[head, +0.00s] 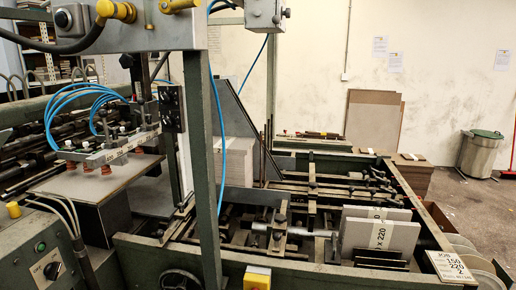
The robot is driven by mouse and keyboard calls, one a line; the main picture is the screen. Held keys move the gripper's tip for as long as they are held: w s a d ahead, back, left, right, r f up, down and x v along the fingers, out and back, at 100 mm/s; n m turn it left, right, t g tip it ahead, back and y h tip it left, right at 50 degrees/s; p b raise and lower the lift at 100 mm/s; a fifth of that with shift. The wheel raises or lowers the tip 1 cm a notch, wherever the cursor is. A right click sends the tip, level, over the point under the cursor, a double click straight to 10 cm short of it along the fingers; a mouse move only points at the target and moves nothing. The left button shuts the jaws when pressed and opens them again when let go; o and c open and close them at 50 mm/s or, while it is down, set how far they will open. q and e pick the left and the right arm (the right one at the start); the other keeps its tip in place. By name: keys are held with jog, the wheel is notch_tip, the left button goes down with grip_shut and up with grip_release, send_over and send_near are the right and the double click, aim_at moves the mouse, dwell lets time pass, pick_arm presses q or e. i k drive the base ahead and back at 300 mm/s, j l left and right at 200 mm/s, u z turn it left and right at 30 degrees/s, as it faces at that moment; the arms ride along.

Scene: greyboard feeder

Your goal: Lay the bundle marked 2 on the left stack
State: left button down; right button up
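Two grey board bundles with white paper bands stand on edge in a rack at the front right of the machine. The front bundle (394,240) has a band whose visible print reads "x 220". The rear bundle (352,212) is mostly hidden behind it. I cannot make out a lone 2 marking on either band. A tall grey board stack (238,160) stands in the machine at the centre, partly hidden by a green post. Another stack (411,164) is at the back right. I cannot tell which is the left stack. Neither of my grippers is in view.
A job card (452,267) reading 150, 220, 2 lies at the front right corner. Rails and bars (311,190) fill the machine bed. A suction head (110,150) with blue hoses is at left. A bin (480,153) stands on open floor at right.

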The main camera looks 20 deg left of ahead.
aim_at(237, 146)
jog(key=i+l+u, duration=0.35)
jog(key=l, duration=0.3)
jog(key=i+l+u, duration=0.15)
jog(key=i+l, duration=0.15)
jog(key=i+l+u, duration=0.2)
jog(key=l, duration=0.25)
